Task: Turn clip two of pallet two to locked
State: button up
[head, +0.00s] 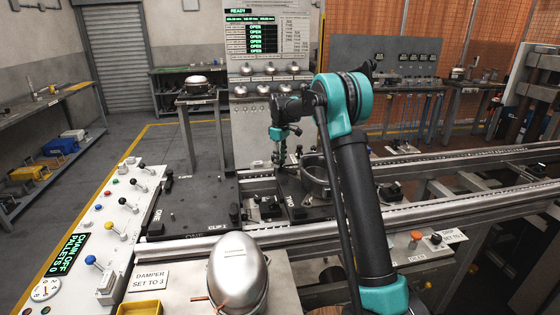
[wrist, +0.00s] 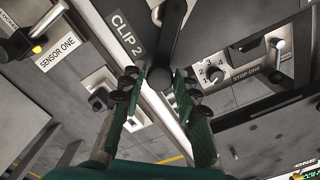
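In the head view, my gripper (head: 284,156) points down over the dark fixtures on the rails, beyond the plate marked CLIP 1 (head: 195,208). The clip is not distinct there, and no pallet number is readable at it.
In the head view, a ring-shaped casting (head: 315,178) stands beside my gripper. A control panel (head: 120,225) and a silver dome (head: 238,270) are nearer.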

aim_at(280, 162)
jog(key=shift+o, duration=1.2)
jog(key=shift+r, duration=0.1)
notch_tip(280, 162, up, 12)
jog(key=shift+s, duration=0.15)
